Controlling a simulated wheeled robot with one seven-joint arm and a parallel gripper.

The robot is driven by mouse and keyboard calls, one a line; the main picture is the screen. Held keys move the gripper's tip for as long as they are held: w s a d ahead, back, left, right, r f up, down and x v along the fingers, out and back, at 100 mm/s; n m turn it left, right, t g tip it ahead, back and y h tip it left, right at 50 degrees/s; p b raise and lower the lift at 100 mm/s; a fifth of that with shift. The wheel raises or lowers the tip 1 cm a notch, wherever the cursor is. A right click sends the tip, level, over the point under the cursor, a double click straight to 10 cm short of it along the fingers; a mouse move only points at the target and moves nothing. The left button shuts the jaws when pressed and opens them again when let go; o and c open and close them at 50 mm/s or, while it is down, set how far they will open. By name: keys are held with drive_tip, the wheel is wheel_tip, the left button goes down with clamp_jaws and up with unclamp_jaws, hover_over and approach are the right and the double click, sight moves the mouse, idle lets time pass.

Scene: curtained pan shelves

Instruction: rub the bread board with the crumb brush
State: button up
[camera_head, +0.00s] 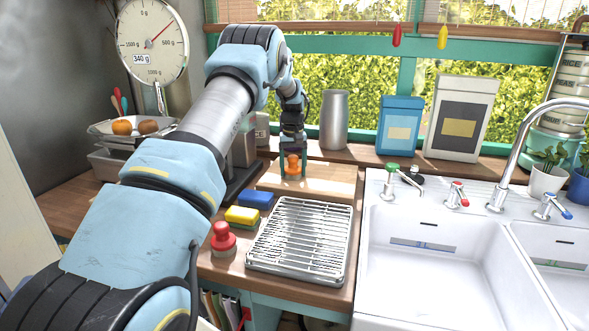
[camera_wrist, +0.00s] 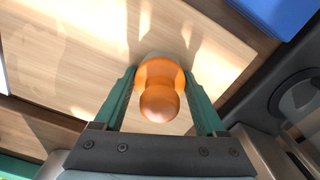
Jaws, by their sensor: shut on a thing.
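The bread board (camera_head: 330,182) is a pale wooden board lying on the counter behind the wire rack. It also fills much of the wrist view (camera_wrist: 75,55). The crumb brush (camera_head: 292,168) is a small orange piece with a round knob handle; it shows in the wrist view (camera_wrist: 160,80). My gripper (camera_head: 293,158) points down over the board, shut on the brush with one green finger on each side. The brush is upright at the board's left-middle part. Its underside is hidden, so I cannot tell whether it touches the board. My gripper also shows in the wrist view (camera_wrist: 162,98).
A wire rack on a tray (camera_head: 300,240) lies in front of the board. Blue (camera_head: 256,199) and yellow (camera_head: 243,216) sponges and a red-knobbed piece (camera_head: 223,239) stand left of it. A white sink (camera_head: 425,255) is right. A scale (camera_head: 152,42) and a grey canister (camera_head: 334,120) stand behind.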

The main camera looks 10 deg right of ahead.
sight(293, 156)
drive_tip(key=shift+r+p, duration=0.7)
drive_tip(key=shift+r, duration=2.15)
drive_tip(key=shift+r, duration=0.1)
drive_tip(key=shift+r, duration=1.4)
